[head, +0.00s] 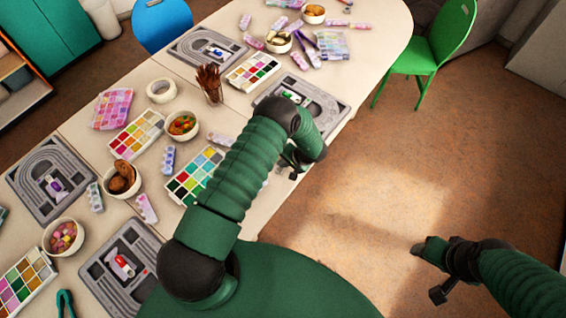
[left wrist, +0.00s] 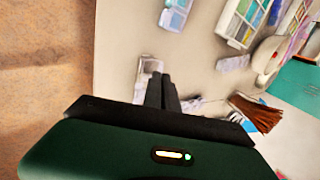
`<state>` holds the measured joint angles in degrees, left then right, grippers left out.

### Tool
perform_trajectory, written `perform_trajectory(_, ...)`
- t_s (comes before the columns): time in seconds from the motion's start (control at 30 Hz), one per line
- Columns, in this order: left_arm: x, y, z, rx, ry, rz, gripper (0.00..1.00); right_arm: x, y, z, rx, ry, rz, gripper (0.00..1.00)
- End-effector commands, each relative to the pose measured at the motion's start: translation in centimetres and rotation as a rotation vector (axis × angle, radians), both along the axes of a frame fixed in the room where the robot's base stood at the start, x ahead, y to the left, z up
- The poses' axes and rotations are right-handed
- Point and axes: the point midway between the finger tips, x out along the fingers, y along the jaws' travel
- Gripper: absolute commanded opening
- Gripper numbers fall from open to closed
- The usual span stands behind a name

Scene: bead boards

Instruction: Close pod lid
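My left gripper (head: 291,163) reaches over the table's right edge and is partly hidden behind my own green arm in the head view. In the left wrist view its two dark fingers (left wrist: 162,91) are close together with nothing seen between them. A small pale translucent pod (left wrist: 148,68) lies just beyond the fingertips; whether they touch and how its lid stands cannot be told. Another pale pod with bluish cells (left wrist: 175,14) lies farther off. My right gripper (head: 441,272) hangs over the floor, away from the table; its fingers are unclear.
A green chair (head: 435,52) stands at the right. The floor (head: 385,175) there is clear.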

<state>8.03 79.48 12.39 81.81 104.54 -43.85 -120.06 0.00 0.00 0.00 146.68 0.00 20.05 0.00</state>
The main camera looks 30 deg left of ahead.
Motion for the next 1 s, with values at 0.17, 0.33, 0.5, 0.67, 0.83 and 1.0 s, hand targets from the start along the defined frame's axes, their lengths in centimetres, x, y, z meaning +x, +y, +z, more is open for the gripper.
perform_trajectory(0.17, 0.0, 0.0, 0.0, 0.0, 0.0, 0.0, 0.0, 0.0, 0.0, 0.0, 0.0, 0.0, 0.0, 0.61)
perform_trajectory(0.33, 0.0, 0.0, 0.0, 0.0, 0.0, 0.0, 0.0, 0.0, 0.0, 0.0, 0.0, 0.0, 0.0, 0.61)
perform_trajectory(0.5, 0.0, -0.1, -0.2, 0.009, 0.0, -0.001, 0.0, 0.0, 0.0, -0.3, 0.0, 0.0, 0.0, 0.61)
perform_trajectory(0.67, 0.0, -0.4, -0.6, 0.052, -0.001, -0.002, 0.0, 0.0, 0.0, -1.4, 0.0, 0.0, 0.0, 0.61)
perform_trajectory(0.83, 0.0, -1.0, -1.4, 0.147, -0.004, -0.004, 0.0, 0.0, 0.0, -3.7, 0.0, 0.0, 0.0, 0.61)
perform_trajectory(1.0, 0.0, -1.7, -2.5, 0.287, -0.01, -0.004, 0.0, 0.0, 0.0, -7.0, 0.0, 0.0, 0.0, 0.61)
